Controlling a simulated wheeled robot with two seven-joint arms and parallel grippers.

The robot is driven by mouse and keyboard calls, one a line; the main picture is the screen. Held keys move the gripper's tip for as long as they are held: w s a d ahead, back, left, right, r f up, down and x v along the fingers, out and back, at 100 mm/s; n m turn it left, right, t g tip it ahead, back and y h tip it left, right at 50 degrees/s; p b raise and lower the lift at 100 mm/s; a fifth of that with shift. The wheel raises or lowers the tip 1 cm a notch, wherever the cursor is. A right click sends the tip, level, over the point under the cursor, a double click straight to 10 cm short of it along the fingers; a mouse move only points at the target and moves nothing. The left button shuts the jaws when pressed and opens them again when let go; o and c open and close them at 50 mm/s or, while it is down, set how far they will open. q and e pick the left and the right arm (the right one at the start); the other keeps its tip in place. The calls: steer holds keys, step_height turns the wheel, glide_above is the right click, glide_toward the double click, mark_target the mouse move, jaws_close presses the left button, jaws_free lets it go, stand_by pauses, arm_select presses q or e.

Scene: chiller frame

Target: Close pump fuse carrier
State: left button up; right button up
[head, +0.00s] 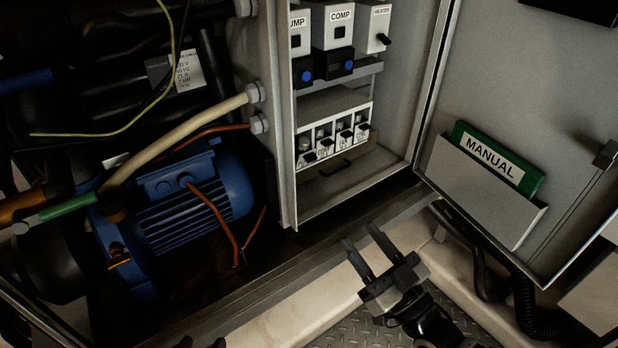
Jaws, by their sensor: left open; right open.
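A row of several white fuse carriers (335,137) with small black tabs sits low inside the open control cabinet. Their small labels are too unclear to read, so I cannot tell which is the pump carrier or how far it stands open. Above them is a white unit labelled "UMP" (299,32), its first letter cut off. My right gripper (360,240) is open and empty, in front of and below the cabinet, apart from the fuses. Only what look like two dark fingertips of my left gripper (201,343) show at the bottom edge, apart and empty.
Units labelled "COMP" (339,25) and "HEATER" (376,28) stand beside it. The open cabinet door (560,120) on the right holds a green manual (497,160) in a pocket. A blue motor (190,205) and pipes fill the left. The cabinet's front edge lies below the fuses.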

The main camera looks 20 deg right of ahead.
steer(key=w, duration=0.1)
steer(key=b, duration=0.2)
glide_toward(303, 156)
steer(key=w+r, duration=0.1)
steer(key=w, duration=0.5)
arm_select(q)
steer(key=shift+w+d+r+t+h, duration=0.2)
steer(key=shift+w+d+t+h, duration=0.2)
steer(key=shift+w+t, duration=0.15)
arm_select(e)
steer(key=shift+w+a+r+t, duration=0.1)
steer(key=shift+a+r+t, duration=0.2)
steer(key=shift+a+r, duration=0.15)
